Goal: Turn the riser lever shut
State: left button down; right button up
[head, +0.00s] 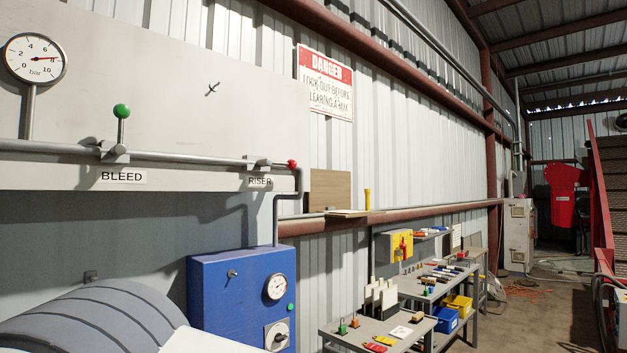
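The riser lever ends in a red knob (291,164), just right of its grey valve body (258,163) on the wall pipe, above the label RISER (260,181). The lever appears to lie along the pipe's line. To the left, the bleed lever stands upright with a green knob (122,111) on its valve body (115,152), above the label BLEED (122,176). The pressure gauge (35,58) at upper left has its red needle pointing right, near the 8. Neither of my grippers is in view.
A blue box (222,302) with a gauge and switch stands below the riser. A grey rounded housing (95,318) fills the lower left. A small shelf (348,213) and a workbench (345,331) with small items are to the right. The space before the levers looks clear.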

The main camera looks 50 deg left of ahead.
aim_at(291, 163)
jog(key=u, duration=0.55)
jog(key=i, duration=1.25)
jog(key=u, duration=0.75)
